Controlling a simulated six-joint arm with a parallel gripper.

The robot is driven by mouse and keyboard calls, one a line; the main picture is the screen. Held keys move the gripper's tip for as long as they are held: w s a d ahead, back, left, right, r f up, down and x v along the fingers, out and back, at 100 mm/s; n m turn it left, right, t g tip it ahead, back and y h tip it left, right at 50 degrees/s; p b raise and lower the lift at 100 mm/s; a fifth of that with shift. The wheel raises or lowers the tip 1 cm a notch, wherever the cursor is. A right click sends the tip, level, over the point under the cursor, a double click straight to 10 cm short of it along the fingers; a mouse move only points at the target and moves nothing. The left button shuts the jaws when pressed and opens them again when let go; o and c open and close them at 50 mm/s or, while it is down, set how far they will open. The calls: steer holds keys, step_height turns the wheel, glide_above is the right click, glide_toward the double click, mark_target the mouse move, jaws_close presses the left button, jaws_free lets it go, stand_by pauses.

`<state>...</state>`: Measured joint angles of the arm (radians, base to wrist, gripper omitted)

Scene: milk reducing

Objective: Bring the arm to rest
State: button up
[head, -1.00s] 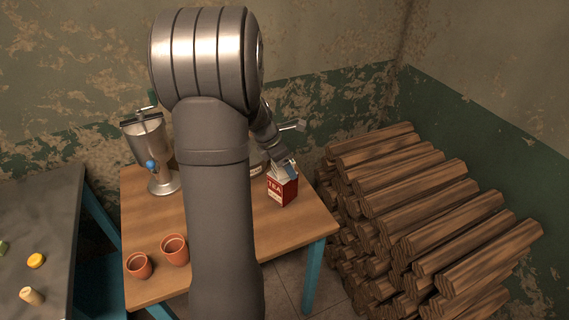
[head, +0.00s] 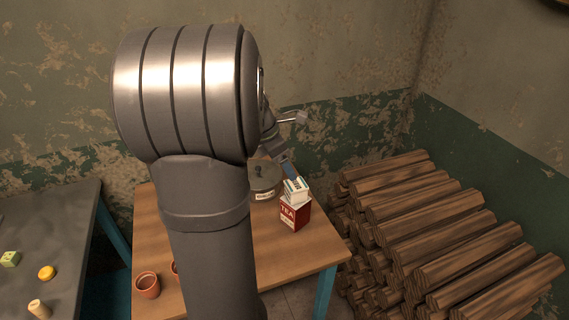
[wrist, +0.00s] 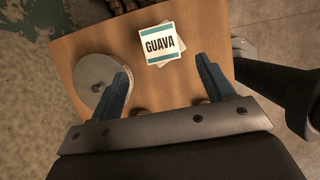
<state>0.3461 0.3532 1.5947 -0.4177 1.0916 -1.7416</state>
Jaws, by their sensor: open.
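My gripper (wrist: 164,76) is open and empty, with its two blue fingers wide apart over the wooden table. In the head view the gripper (head: 290,171) is just above and behind a small white carton on a red TEA box, partly blocked by my arm. The carton (wrist: 162,44), labelled GUAVA, lies beyond the fingertips in the wrist view and is not between them. It sits on top of the TEA box (head: 294,214) near the table's right side. I cannot tell in the head view whether a finger touches the carton.
A lidded metal pot (head: 264,178) stands behind the TEA box; it also shows left of the carton in the wrist view (wrist: 97,71). A clay cup (head: 147,285) stands at the table's (head: 320,255) front left. Stacked logs (head: 440,220) fill the right. A grey table (head: 55,225) is left.

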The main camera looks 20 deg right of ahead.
mark_target(299, 184)
steer(key=x, duration=1.2)
steer(key=shift+f, duration=0.25)
step_height(299, 184, up, 3)
steer(key=shift+f, duration=0.25)
steer(key=shift+r, duration=0.65)
steer(key=shift+f, duration=0.1)
